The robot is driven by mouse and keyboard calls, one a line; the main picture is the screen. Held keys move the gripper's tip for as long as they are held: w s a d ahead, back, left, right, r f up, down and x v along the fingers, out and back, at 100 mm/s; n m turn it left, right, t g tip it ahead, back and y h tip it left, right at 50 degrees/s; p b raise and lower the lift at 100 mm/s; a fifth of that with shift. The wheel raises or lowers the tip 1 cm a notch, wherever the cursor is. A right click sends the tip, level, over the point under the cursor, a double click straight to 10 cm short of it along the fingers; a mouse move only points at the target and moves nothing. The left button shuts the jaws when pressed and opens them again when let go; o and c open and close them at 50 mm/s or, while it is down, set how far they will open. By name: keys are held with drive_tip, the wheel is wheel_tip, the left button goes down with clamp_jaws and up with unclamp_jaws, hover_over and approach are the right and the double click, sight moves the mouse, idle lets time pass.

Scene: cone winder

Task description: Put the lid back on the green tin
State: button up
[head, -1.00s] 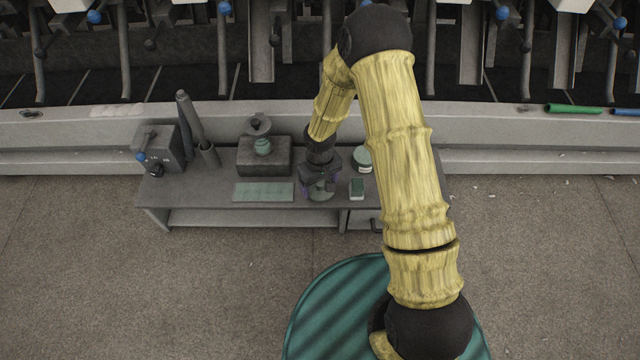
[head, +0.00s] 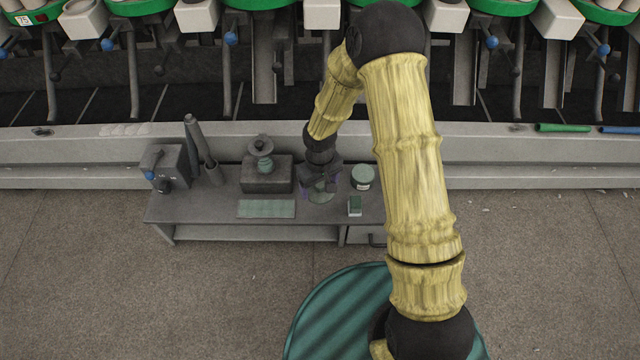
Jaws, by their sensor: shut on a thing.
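The green tin (head: 363,178) stands upright on the grey bench, right of my gripper, with a green top face and a pale band on its side. My gripper (head: 320,190) is over the bench between the dark block and the tin, pointing down. It is shut on a flat greenish round piece, which looks like the lid (head: 321,197). The lid is left of the tin and apart from it. The fingers are small and dark here, and they hide part of the lid. I cannot tell its exact height above the bench.
The bench (head: 190,213) also carries a small green box (head: 355,206), a green mat (head: 266,209), a dark block (head: 267,176) with a spool-like piece on it, a control box (head: 165,167) and upright tubes (head: 200,145). The winder stands behind. My arm covers the bench's right end.

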drive_tip(key=w+d+r+m+p, duration=0.4)
drive_tip(key=d+r+p, duration=0.7)
drive_tip(key=r, duration=0.5)
drive_tip(key=shift+w+d+r+m, duration=0.15)
drive_tip(key=shift+d+r+m, duration=0.1)
drive_tip(key=shift+d+m, duration=0.8)
drive_tip(key=shift+d+n, duration=0.15)
drive_tip(key=shift+n, duration=0.1)
